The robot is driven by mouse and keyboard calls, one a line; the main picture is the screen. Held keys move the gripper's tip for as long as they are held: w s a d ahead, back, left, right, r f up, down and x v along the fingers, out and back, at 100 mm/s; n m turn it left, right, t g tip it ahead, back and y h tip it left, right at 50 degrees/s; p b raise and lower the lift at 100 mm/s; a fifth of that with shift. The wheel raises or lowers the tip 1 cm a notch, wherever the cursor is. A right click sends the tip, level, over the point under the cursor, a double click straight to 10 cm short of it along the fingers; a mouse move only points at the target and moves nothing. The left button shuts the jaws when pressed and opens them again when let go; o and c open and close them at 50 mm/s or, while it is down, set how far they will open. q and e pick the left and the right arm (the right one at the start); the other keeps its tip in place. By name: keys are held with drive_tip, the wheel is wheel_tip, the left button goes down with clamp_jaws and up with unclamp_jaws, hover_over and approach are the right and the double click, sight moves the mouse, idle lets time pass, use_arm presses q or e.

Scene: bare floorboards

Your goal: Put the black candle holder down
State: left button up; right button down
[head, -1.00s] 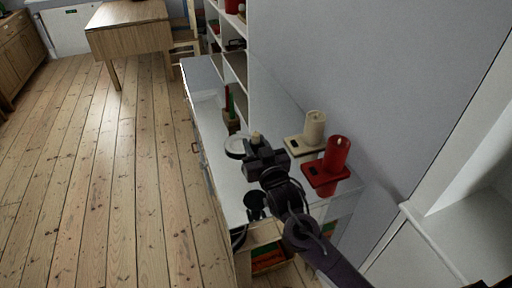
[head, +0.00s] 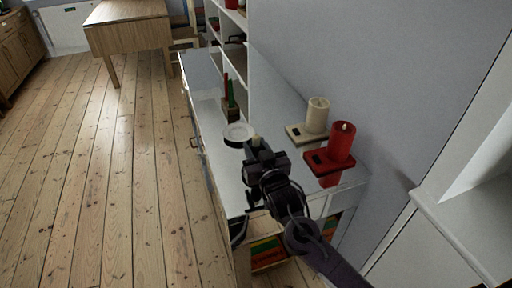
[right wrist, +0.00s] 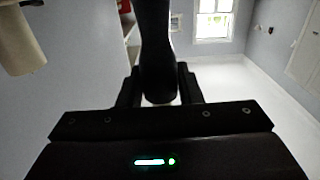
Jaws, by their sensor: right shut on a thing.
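My right gripper (head: 258,160) is over the white cabinet top, near its front end. In the right wrist view (right wrist: 158,95) its fingers are shut on a black, elongated part, which I take to be the black candle holder (right wrist: 155,45). In the head view the gripper largely hides the holder, and a small pale tip (head: 256,141) shows just beyond the fingers. I cannot tell whether the holder touches the surface. My left gripper is not in view.
On the white cabinet top (head: 215,115), a cream candle (head: 317,115) and a red candle (head: 341,142) stand on flat holders to the right. A dark-rimmed white plate (head: 238,132) lies just beyond the gripper. A wooden block (head: 230,110) with red and green sticks stands farther back.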

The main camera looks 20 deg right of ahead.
drive_tip(key=shift+f, duration=0.2)
idle(0.4)
drive_tip(key=shift+s+f+b, duration=0.15)
drive_tip(key=shift+f+b, duration=0.25)
